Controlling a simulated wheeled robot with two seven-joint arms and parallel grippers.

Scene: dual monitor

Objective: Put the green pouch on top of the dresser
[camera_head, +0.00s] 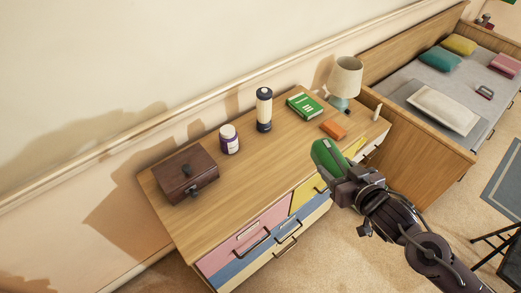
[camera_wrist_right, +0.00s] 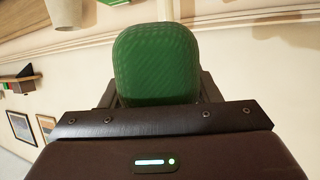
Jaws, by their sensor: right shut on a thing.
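The green pouch (camera_head: 326,157) is held in my right gripper (camera_head: 338,172), which is shut on it. In the head view the pouch is at the front edge of the dresser's right part, seemingly in the air; its exact height is hard to tell. In the right wrist view the pouch (camera_wrist_right: 156,62) stands out beyond the dark gripper body (camera_wrist_right: 160,115), and the fingers are mostly hidden. The dresser (camera_head: 262,172) has a wooden top and pink, yellow and blue drawers. My left gripper is not in view.
The top's front middle is bare. A bed (camera_head: 455,90) stands right.

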